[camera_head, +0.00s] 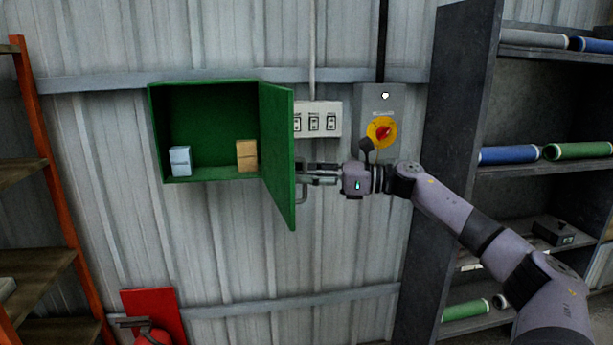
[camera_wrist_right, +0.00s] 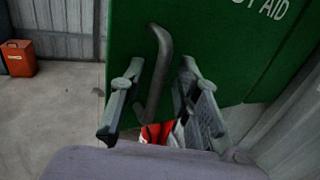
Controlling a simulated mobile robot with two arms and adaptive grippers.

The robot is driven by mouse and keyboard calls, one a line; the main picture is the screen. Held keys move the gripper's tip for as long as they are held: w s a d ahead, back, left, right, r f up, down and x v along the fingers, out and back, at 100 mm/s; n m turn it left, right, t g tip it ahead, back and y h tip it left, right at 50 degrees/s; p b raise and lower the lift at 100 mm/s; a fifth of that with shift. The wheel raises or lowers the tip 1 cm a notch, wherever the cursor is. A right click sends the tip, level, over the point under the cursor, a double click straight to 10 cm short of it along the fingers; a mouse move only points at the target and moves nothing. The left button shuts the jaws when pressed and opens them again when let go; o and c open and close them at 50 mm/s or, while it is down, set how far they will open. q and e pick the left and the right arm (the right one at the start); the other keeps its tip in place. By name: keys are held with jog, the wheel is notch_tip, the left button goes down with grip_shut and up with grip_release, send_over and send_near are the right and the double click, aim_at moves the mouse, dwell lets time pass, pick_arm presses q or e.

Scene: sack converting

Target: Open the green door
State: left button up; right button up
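The green door (camera_head: 277,150) belongs to a green wall cabinet (camera_head: 205,84). It stands swung open, jutting out from the cabinet's right side. Its grey bar handle (camera_wrist_right: 157,72) is on the outer face, which has white "AID" lettering in the right wrist view. My right gripper (camera_head: 305,173) is at the outer side of the door, by the handle. In the right wrist view the fingers of my right gripper (camera_wrist_right: 160,75) are apart, with the handle between them; I cannot tell whether they touch it. My left gripper is not in view.
A switch panel (camera_head: 318,120) and a grey box with a red-yellow knob (camera_head: 381,131) are right of the door. A dark shelf (camera_head: 450,130) stands further right, an orange-framed rack (camera_head: 52,150) at left.

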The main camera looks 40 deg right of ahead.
jog(key=v, duration=1.2)
dwell(0.6)
dwell(0.5)
